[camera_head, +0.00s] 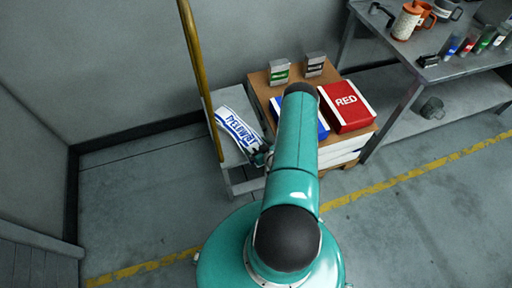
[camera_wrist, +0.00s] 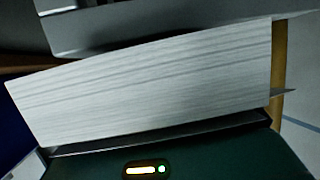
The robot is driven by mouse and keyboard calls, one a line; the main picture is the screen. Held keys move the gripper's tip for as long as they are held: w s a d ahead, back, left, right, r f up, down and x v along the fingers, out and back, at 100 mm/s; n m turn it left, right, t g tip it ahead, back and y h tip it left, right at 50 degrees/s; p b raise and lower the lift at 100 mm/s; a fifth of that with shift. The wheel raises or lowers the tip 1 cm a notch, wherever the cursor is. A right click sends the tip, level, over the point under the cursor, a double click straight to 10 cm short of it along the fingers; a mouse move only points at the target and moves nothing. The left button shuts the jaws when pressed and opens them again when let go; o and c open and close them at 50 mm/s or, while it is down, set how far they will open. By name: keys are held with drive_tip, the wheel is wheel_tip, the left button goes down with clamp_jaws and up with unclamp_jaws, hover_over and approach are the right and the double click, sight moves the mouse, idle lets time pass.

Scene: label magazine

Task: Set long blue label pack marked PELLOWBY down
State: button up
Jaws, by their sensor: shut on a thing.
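The long PELLOWBY label pack (camera_head: 238,130) is white with blue lettering and blue edges. In the head view it lies slanted over a narrow grey stand (camera_head: 233,97); I cannot tell whether it touches the top. My gripper (camera_head: 263,157) is shut on its near right end, partly hidden by my arm. In the wrist view the pack (camera_wrist: 150,85) shows as a thick stack of pale sheet edges, slightly tilted, between dark jaw parts.
A yellow post (camera_head: 197,75) rises at the stand's left. To the right, a wooden-topped stack (camera_head: 258,84) holds a red RED pack (camera_head: 346,106), a blue pack (camera_head: 323,128) and two small grey holders. A grey workbench (camera_head: 425,70) with cups and tubes stands farther right.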

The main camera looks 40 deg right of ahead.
drive_tip(key=shift+w+f, duration=0.1)
drive_tip(key=shift+f, duration=0.2)
drive_tip(key=o, duration=1.2)
